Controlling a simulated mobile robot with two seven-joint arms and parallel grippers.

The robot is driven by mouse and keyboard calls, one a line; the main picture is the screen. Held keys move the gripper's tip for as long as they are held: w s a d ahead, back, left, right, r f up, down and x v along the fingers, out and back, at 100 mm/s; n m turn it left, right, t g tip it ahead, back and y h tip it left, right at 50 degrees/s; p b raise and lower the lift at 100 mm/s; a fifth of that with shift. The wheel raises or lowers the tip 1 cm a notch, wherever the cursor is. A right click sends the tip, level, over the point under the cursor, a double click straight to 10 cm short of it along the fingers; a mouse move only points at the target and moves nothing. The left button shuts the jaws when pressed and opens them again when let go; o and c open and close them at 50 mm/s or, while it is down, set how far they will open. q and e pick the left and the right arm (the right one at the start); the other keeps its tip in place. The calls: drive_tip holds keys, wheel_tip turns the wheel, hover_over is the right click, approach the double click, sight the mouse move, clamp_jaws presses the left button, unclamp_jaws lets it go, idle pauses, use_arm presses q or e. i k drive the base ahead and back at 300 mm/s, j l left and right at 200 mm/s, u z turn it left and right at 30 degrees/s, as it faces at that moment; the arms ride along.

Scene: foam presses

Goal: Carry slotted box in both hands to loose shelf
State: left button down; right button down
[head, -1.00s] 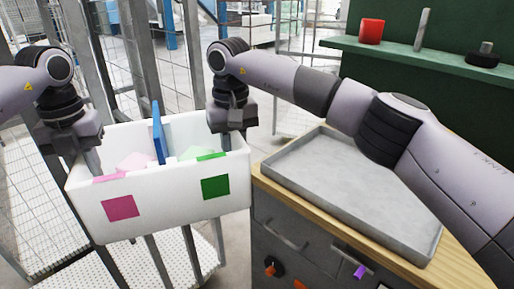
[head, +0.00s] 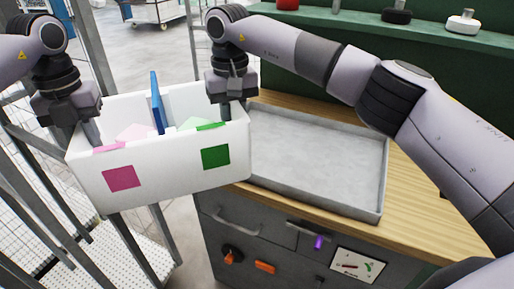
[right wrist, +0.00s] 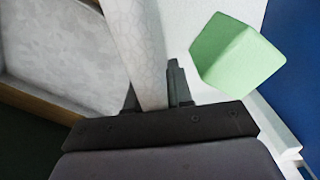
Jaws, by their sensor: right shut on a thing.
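The slotted box (head: 160,173) is white and open-topped, with a pink square and a green square on its front. A blue divider (head: 157,103) stands upright in it, with pale pink and pale green pieces on either side. My left gripper (head: 93,137) is shut on the box's left wall. My right gripper (head: 226,108) is shut on its right wall; the right wrist view shows the white wall between its fingers (right wrist: 152,95) and a green block (right wrist: 235,55) inside. I cannot tell which shelf is the loose shelf.
A wooden-topped bench (head: 400,215) with an empty grey tray (head: 315,160) is right of the box, close to it. A green wall shelf (head: 420,28) with several small items is behind. Wire fence panels (head: 30,190) and metal posts are at the left.

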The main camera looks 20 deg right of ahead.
sight(298, 153)
drive_tip(key=i+j+z, duration=0.1)
drive_tip(key=z, duration=0.3)
drive_tip(key=i+j+z, duration=0.15)
drive_tip(key=i+z, duration=0.2)
drive_tip(key=i+j+z, duration=0.15)
drive_tip(key=z, duration=0.25)
drive_tip(key=i+j+z, duration=0.1)
drive_tip(key=j+z, duration=0.25)
